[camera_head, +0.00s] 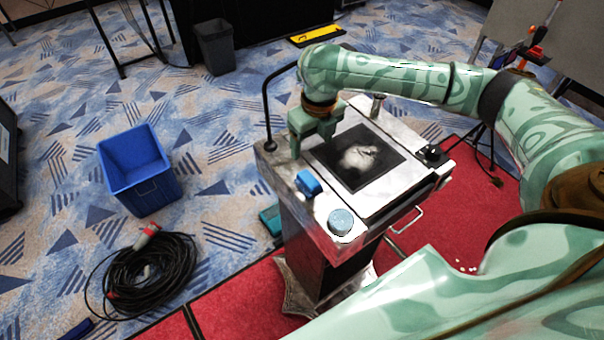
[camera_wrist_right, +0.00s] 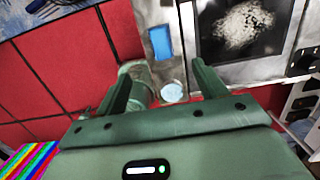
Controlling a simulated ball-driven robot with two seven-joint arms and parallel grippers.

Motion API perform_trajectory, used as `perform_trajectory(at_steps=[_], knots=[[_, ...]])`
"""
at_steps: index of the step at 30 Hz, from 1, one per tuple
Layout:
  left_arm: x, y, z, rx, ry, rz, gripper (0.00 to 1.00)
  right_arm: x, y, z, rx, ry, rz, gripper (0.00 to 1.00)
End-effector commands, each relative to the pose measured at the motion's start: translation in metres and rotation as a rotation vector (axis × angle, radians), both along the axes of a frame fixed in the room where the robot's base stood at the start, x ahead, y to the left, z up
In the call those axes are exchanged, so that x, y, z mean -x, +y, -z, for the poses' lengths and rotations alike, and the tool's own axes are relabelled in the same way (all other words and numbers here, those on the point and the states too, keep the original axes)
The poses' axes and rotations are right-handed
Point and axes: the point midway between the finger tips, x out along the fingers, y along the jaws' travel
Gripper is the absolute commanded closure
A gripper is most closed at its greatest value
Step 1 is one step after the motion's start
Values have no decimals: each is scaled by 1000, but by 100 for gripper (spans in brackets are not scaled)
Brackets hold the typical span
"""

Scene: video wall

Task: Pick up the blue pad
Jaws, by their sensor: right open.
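The blue pad (camera_head: 308,183) is a small block on the metal top of the stand, at its left front edge. It also shows upright in the right wrist view (camera_wrist_right: 160,42), above and between the fingertips in the picture. My right gripper (camera_head: 311,147) is over the stand top, behind the pad in the head view. In the wrist view its fingers (camera_wrist_right: 163,72) are spread, with nothing held between them. The gripper and pad look apart; the exact height gap is hard to tell. My left gripper is in neither view.
A round light-blue cup or lid (camera_head: 341,222) is near the pad. A black panel with a white patch (camera_head: 388,165) fills the stand top's middle. A thin black bent rod (camera_head: 267,100) rises at the left corner. A blue bin (camera_head: 140,190) and coiled cable (camera_head: 150,275) lie left.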

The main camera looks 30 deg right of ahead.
Motion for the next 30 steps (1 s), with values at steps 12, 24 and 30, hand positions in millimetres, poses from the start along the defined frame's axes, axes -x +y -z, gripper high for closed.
perform_trajectory(at_steps=[12,24,30], knots=[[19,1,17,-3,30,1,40,-10,1,92,0,2,1,29],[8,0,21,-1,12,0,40,-13,0,141,1,2,1,29],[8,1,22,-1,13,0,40,-15,0,152,2,0,-1,29]])
